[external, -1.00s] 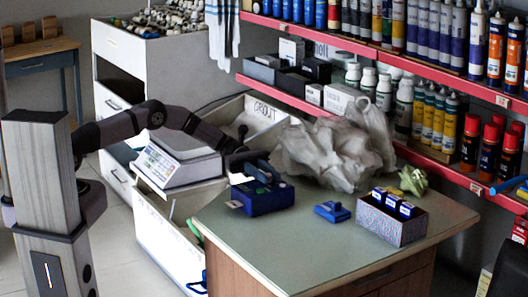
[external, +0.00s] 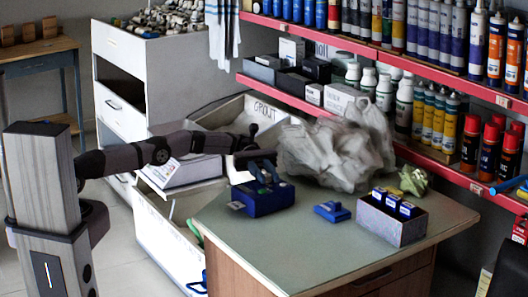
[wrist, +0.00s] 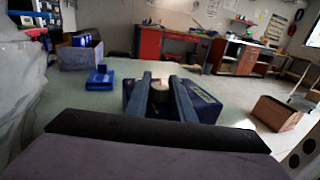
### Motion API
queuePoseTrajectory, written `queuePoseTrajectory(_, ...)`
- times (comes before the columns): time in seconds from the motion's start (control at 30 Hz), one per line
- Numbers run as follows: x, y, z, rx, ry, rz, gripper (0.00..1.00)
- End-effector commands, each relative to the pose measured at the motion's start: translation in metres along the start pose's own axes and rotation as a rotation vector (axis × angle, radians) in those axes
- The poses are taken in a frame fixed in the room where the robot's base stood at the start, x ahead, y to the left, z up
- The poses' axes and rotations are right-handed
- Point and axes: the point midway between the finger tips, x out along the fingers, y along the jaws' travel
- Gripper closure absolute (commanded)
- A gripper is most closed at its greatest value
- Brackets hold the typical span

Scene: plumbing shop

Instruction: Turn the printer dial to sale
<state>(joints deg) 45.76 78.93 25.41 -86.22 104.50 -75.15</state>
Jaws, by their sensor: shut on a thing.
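The blue printer (external: 262,203) stands at the near left part of the counter and also shows in the wrist view (wrist: 207,103). Its dial (wrist: 159,86), a dark knob with a pale top, rises between the two fingers of my gripper (wrist: 163,84). My gripper is shut on the dial, with a finger on either side; it also shows over the printer in the external view (external: 265,174). The dial's markings and the position it points to cannot be read, and the fingers hide part of the printer's top.
A small blue block (external: 332,211) lies right of the printer on the counter (external: 290,245). A grey box (external: 375,221) holds blue packs. A crumpled plastic bag (external: 330,155) stands close behind the printer. A scale (external: 185,172) is on the left, beneath my arm.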

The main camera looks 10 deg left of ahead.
Motion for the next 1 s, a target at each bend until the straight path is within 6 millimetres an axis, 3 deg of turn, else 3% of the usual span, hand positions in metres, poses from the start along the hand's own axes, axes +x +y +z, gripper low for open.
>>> queuePoseTrajectory(0.13, 0.0, 0.0, 0.001, 0.001, -0.001, -0.001, 1.0)
queuePoseTrajectory(0.17, 0.0, 0.0, 0.001, 0.001, -0.001, 0.0, 0.73)
queuePoseTrajectory(0.23, 0.0, 0.0, 0.001, 0.001, -0.001, 0.0, 0.59)
queuePoseTrajectory(0.67, 0.0, 0.0, 0.007, 0.001, 0.0, 0.001, 0.59)
queuePoseTrajectory(1.0, 0.0, 0.0, 0.055, 0.003, 0.001, 0.0, 0.59)
